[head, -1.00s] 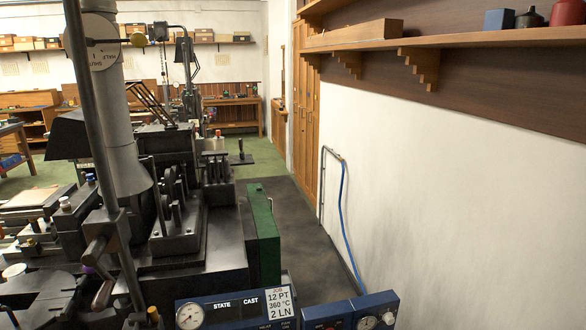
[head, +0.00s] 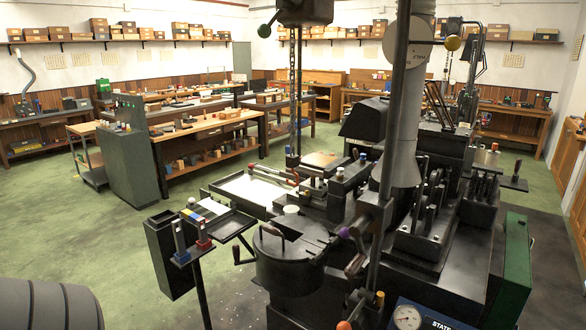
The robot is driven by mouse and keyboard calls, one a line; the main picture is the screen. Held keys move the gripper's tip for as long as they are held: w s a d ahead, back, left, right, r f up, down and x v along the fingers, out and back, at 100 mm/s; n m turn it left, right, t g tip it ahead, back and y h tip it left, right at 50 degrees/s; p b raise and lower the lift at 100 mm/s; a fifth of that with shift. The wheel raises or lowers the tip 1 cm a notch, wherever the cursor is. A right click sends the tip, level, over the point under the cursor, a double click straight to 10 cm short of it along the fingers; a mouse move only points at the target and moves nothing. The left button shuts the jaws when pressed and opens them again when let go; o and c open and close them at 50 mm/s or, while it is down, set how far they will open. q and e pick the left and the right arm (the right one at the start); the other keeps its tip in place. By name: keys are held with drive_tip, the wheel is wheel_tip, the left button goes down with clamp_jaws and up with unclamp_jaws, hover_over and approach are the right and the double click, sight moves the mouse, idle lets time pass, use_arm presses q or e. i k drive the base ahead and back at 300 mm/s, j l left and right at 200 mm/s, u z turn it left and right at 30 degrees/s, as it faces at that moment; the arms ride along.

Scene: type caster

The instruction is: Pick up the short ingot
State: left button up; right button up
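Two small upright pieces stand side by side on a narrow stand left of the casting machine in the head view. One piece (head: 179,240) is grey with a blue base, and the other piece (head: 203,234) is grey with a red base. They may be the ingots, but they are too small to tell for sure, or to tell which is the short one. Neither of my grippers is in view.
The black casting machine (head: 290,265) fills the centre and right. A tall dark open bin (head: 160,262) stands beside the small pieces. A tray (head: 228,222) with coloured items is behind them. Green floor (head: 75,235) is clear to the left. Workbenches (head: 210,127) stand farther back.

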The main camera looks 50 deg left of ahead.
sight(203, 230)
drive_tip(key=u, duration=1.5)
drive_tip(key=i+j+z, duration=0.15)
drive_tip(key=i+j, duration=0.35)
drive_tip(key=i+j+z, duration=0.1)
drive_tip(key=i+j, duration=0.4)
drive_tip(key=j, duration=0.2)
drive_tip(key=i+j, duration=0.1)
drive_tip(key=i, duration=0.25)
drive_tip(key=i+j+z, duration=0.1)
drive_tip(key=i, duration=0.2)
drive_tip(key=i+l, duration=0.1)
drive_tip(key=i, duration=0.05)
